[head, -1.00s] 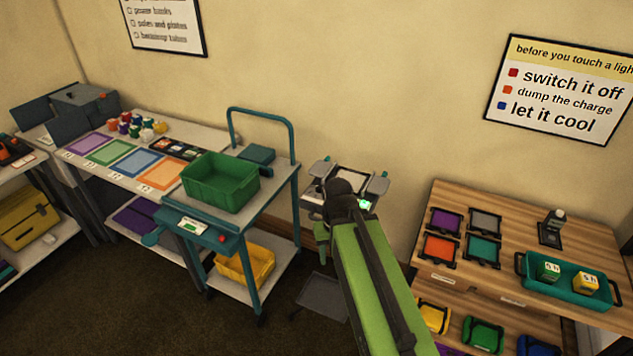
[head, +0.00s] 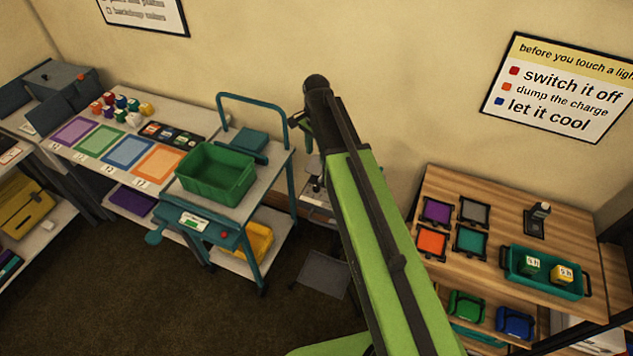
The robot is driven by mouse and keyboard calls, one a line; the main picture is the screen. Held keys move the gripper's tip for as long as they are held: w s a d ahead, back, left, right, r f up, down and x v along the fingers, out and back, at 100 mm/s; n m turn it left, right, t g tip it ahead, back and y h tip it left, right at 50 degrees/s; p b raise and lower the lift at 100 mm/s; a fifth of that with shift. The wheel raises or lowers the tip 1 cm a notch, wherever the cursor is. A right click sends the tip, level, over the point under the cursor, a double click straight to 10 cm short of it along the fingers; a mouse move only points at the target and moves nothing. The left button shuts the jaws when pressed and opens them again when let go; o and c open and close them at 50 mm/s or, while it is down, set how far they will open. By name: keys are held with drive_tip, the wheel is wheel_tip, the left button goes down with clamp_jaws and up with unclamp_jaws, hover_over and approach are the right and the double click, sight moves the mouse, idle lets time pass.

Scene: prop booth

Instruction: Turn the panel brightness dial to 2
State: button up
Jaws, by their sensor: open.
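I cannot make out the panel brightness dial or its numbers. A small grey stand with a device on it (head: 313,193) is against the wall between the cart and the wooden table, largely hidden behind my arm. My gripper (head: 302,128) is partly hidden by the end of my green arm, above that stand and in front of the wall. It is open and no held object shows.
The teal cart (head: 215,235) carries a green bin (head: 214,175) and stands left of my arm. A wooden table (head: 505,235) with coloured trays is at the right. A grey seat-like plate (head: 322,274) is low near the stand. Dark floor is open at the lower left.

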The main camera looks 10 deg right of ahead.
sight(316, 186)
wheel_tip(316, 186, down, 17)
drive_tip(key=b, duration=1.5)
drive_tip(key=shift+r+b, duration=0.15)
drive_tip(key=shift+b, duration=0.2)
drive_tip(key=shift+r, duration=0.1)
drive_tip(key=shift+c, duration=0.2)
clamp_jaws()
